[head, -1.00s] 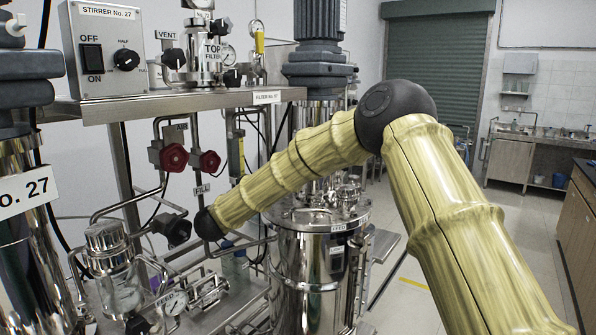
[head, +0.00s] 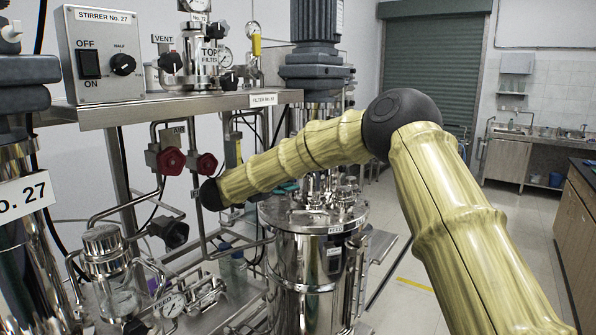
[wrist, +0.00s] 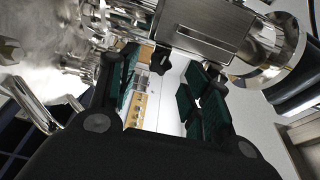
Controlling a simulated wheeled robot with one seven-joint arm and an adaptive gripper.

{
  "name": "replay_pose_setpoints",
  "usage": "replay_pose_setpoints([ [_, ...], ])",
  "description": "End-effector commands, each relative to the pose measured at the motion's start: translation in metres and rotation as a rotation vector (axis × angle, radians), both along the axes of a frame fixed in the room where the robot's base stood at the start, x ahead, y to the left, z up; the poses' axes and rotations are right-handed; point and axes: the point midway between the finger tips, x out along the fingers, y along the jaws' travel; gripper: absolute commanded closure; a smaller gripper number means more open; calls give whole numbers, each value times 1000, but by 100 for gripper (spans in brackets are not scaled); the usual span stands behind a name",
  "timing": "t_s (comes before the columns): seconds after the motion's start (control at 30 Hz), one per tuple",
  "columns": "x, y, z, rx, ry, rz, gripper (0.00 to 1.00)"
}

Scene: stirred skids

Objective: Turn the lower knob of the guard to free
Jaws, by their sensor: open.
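The black knob (wrist: 160,60) shows in the wrist view beside a steel plate with a slot (wrist: 205,30). I cannot tell from its markings whether it is the guard's lower knob. My gripper (wrist: 168,68) is open, with its dark green fingers on either side of the view. The knob appears between the fingertips and beyond them; contact cannot be made out. In the head view only a bit of green of my gripper (head: 287,187) shows above the steel vessel's lid. My forearm hides the rest, and no guard knob is clear there.
The steel vessel (head: 305,265) stands below my forearm. Red valve handles (head: 171,161) and pipes are close on its left. A steel shelf (head: 190,104) with gauges and the stirrer box (head: 100,55) is above.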

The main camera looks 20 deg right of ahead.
Motion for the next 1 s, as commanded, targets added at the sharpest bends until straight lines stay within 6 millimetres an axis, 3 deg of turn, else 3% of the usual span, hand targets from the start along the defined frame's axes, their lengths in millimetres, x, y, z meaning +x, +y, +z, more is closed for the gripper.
replay_pose_setpoints([
  [0.3, 13, -33, 1, 0, 0, -1, 52],
  [0.67, 15, -37, 0, 0, 0, 0, 52],
  [0.73, 15, -36, 0, 0, 0, 0, 59],
  [0.93, 15, -36, 0, 0, 0, 0, 95],
  [1.0, 15, -36, -1, 0, 1, 0, 98],
])
